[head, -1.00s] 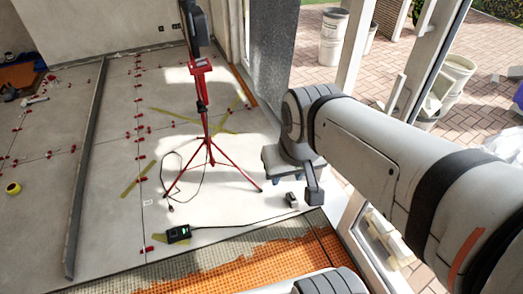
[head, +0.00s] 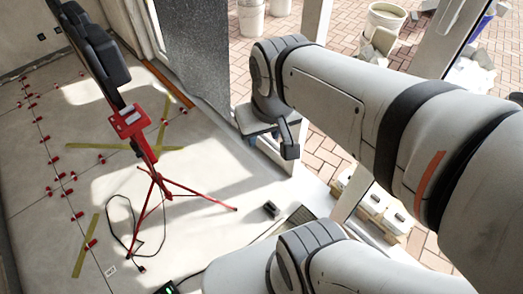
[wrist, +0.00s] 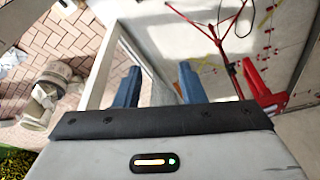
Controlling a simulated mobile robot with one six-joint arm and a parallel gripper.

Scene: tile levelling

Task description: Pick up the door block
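A small dark block (head: 270,209) lies on the pale floor near the door threshold, right of the tripod's feet. It may be the door block, but I cannot tell for sure. I cannot make it out in the wrist view. My gripper (wrist: 160,74) shows two blue fingers wide apart with nothing between them. Beyond them are a pale frame and floor. In the head view my gripper (head: 262,132) is partly hidden behind my arm's wrist. It appears in the air, above and apart from the dark block.
A red tripod (head: 150,165) with a black head and loose cable stands on the left; it also shows in the wrist view (wrist: 262,85). A grey wall end (head: 205,65) and the door frame stand behind. Buckets (head: 384,20) and rubble are on the paving outside.

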